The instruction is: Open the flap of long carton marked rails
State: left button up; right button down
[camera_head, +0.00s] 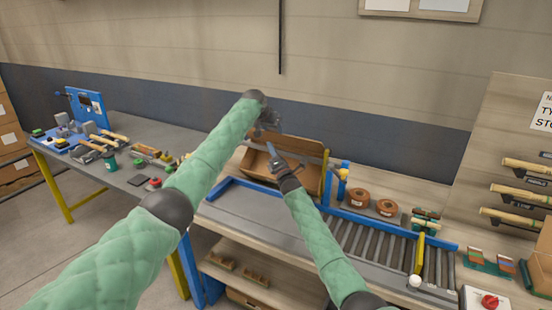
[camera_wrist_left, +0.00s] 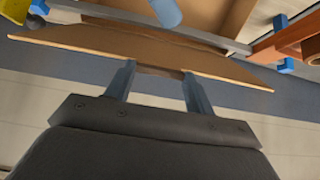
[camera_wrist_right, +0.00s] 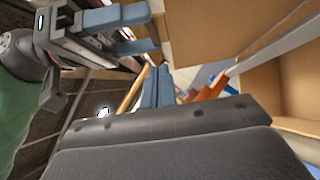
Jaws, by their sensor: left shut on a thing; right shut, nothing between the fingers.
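The long brown carton (camera_head: 314,184) stands open-topped on the bench in the middle of the head view, partly hidden by my right gripper. No "rails" marking is readable. Its far flap (camera_head: 303,146) is raised and tilted; in the left wrist view the flap (camera_wrist_left: 105,45) spans the picture. My left gripper (camera_head: 267,127) is shut on this flap's edge, and its fingers (camera_wrist_left: 158,74) meet the board there. My right gripper (camera_head: 271,150) is shut and empty over the carton, just below the left one. In the right wrist view its closed fingers (camera_wrist_right: 158,82) show beside the carton walls (camera_wrist_right: 298,82).
A roller conveyor (camera_head: 375,243) runs to the right, with two brown tape rolls (camera_head: 357,197) behind it. A grey workbench (camera_head: 120,178) with tools stands at left. A blue-edged grey surface (camera_head: 250,212) lies before the carton. A slotted rack (camera_head: 505,150) stands at right.

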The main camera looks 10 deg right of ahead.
aim_at(271, 131)
jog(key=shift+w+d+r, duration=0.35)
jog(key=shift+w+r, duration=0.25)
jog(key=shift+r, duration=0.15)
jog(key=shift+w+d+r, duration=0.35)
jog(key=shift+w+r, duration=0.25)
jog(key=shift+r, duration=0.1)
